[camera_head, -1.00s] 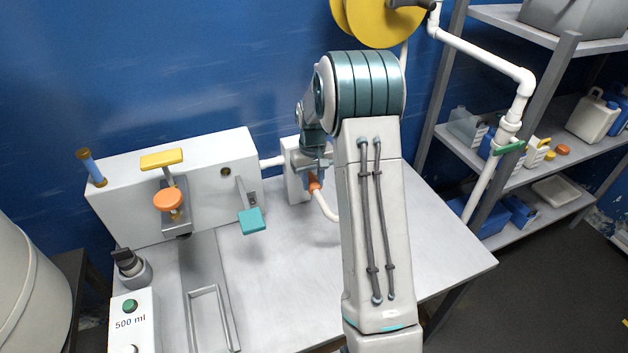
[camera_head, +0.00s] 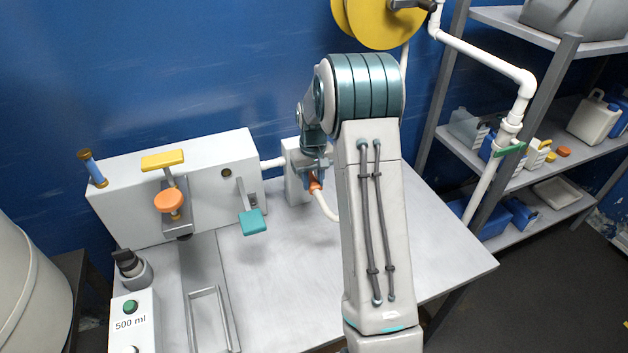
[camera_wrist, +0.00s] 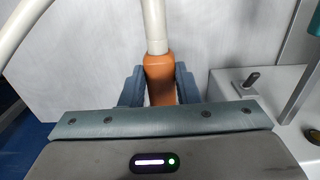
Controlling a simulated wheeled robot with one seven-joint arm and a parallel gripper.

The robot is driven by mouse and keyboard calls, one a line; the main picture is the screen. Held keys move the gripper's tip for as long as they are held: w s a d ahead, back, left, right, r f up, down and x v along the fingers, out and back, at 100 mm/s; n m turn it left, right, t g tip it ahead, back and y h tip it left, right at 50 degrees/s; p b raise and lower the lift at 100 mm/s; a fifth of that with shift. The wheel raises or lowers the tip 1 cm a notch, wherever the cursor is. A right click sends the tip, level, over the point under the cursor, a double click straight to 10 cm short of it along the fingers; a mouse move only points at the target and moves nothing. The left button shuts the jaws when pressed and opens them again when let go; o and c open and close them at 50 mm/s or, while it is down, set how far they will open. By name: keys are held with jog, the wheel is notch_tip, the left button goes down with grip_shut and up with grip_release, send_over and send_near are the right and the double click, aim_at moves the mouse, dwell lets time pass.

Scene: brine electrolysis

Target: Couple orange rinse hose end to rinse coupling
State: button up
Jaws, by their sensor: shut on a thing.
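The orange rinse hose end (camera_wrist: 160,78) is between the two fingers of my gripper (camera_wrist: 160,88) in the wrist view, with the cream hose (camera_wrist: 154,22) running up from it. In the head view the orange end (camera_head: 314,186) shows just below my gripper (camera_head: 316,175), and the hose (camera_head: 326,207) curves down behind my arm. My gripper is shut on the orange end, in front of the small white block (camera_head: 294,160) at the back of the table. The rinse coupling itself cannot be made out, so I cannot tell whether the hose end touches it.
A white box (camera_head: 213,190) with a yellow handle, an orange knob (camera_head: 168,200) and a teal lever (camera_head: 252,222) stands left of my gripper. A white pipe (camera_head: 272,163) joins it to the small block. The table's front right (camera_head: 440,265) is clear.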

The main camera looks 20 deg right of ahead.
jog(key=shift+w, duration=0.35)
dwell(0.6)
jog(key=o, duration=1.1)
notch_tip(320, 180, up, 13)
jog(key=b, duration=0.2)
jog(key=s+a+r+t, duration=0.1)
jog(key=s+a+r, duration=0.4)
jog(key=s, duration=0.3)
jog(key=s+a+f+t, duration=0.1)
jog(key=s+a+f, duration=0.1)
jog(key=s, duration=0.9)
jog(key=s+a+f+t, duration=0.1)
jog(key=s+a, duration=0.3)
jog(key=s, duration=0.7)
jog(key=shift+s+f, duration=0.35)
jog(key=shift+f, duration=0.05)
